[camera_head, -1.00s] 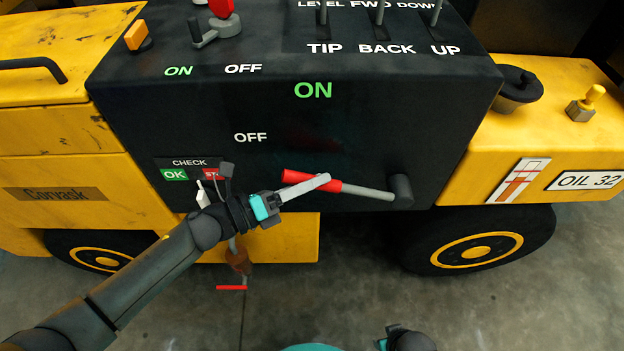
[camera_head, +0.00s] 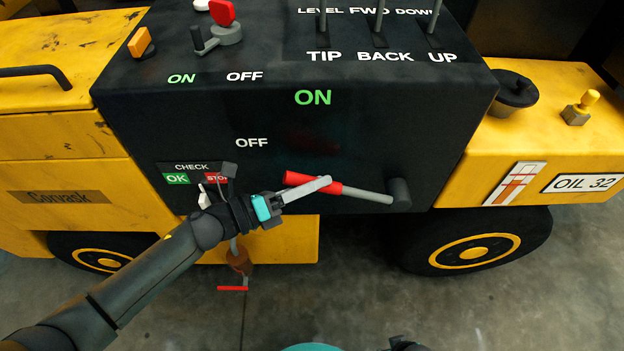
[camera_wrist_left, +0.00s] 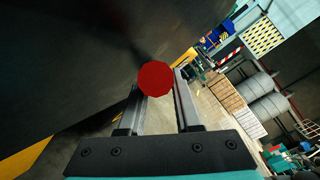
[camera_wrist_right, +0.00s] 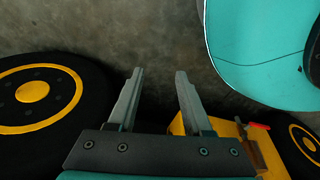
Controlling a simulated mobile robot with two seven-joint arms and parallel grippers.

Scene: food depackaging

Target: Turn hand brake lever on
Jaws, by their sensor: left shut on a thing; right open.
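The hand brake lever (camera_head: 357,194) has a grey rod and a red handle. It comes from a dark pivot at the lower right of the black panel (camera_head: 400,130) and points left, tilted slightly up, below the white OFF label (camera_head: 251,142). The green ON label (camera_head: 313,97) is higher up. My left gripper (camera_head: 318,184) is shut on the red handle; the near finger hides part of it. In the left wrist view the red handle end (camera_wrist_left: 155,78) sits between the fingertips. My right gripper (camera_wrist_right: 159,72) is open and empty, low near the floor.
A check panel with OK and STOP labels (camera_head: 190,178) is left of my left gripper. Upright levers (camera_head: 380,18) stand on top. A wheel (camera_head: 478,250) is at lower right. A red-ended part (camera_head: 233,288) hangs below the body. The floor in front is clear.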

